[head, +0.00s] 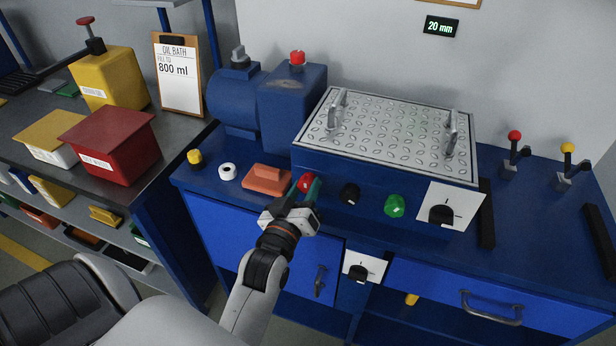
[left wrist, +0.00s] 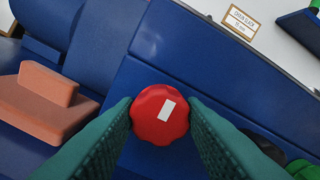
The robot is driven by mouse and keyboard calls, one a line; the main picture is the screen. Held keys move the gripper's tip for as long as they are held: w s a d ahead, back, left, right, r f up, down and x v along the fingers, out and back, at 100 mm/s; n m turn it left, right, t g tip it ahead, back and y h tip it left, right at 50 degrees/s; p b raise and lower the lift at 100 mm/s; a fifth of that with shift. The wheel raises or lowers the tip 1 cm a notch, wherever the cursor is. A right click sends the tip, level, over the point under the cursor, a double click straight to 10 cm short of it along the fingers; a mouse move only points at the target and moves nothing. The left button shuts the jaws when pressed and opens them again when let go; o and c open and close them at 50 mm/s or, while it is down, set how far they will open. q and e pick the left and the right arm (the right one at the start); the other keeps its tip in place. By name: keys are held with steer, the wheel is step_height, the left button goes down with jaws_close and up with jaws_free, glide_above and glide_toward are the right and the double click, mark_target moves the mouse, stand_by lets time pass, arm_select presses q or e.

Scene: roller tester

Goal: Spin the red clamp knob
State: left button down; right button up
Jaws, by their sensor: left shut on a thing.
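The red clamp knob (head: 305,182) is on the front of the blue tester, below the left end of the metal tread plate. In the left wrist view the knob (left wrist: 160,115) is round with a scalloped edge and a white mark on its face. My left gripper (head: 308,190) is at the knob, with its two green fingers on either side, shut on it. The left wrist view shows the fingertips touching the left and right edges of the knob. My right gripper is not in view.
An orange block (head: 267,178) sits just left of the knob. A black knob (head: 349,193) and a green knob (head: 395,206) are to its right. A white dial plate (head: 458,205) is further right. Two levers (head: 514,143) stand at the far right.

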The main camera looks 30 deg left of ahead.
arm_select(q)
steer(key=shift+d+r+n, duration=0.1)
steer(key=shift+n, duration=1.1)
steer(key=shift+r+p, duration=0.1)
steer(key=shift+p, duration=0.2)
steer(key=c, duration=0.6)
jaws_free()
steer(key=shift+s, duration=0.1)
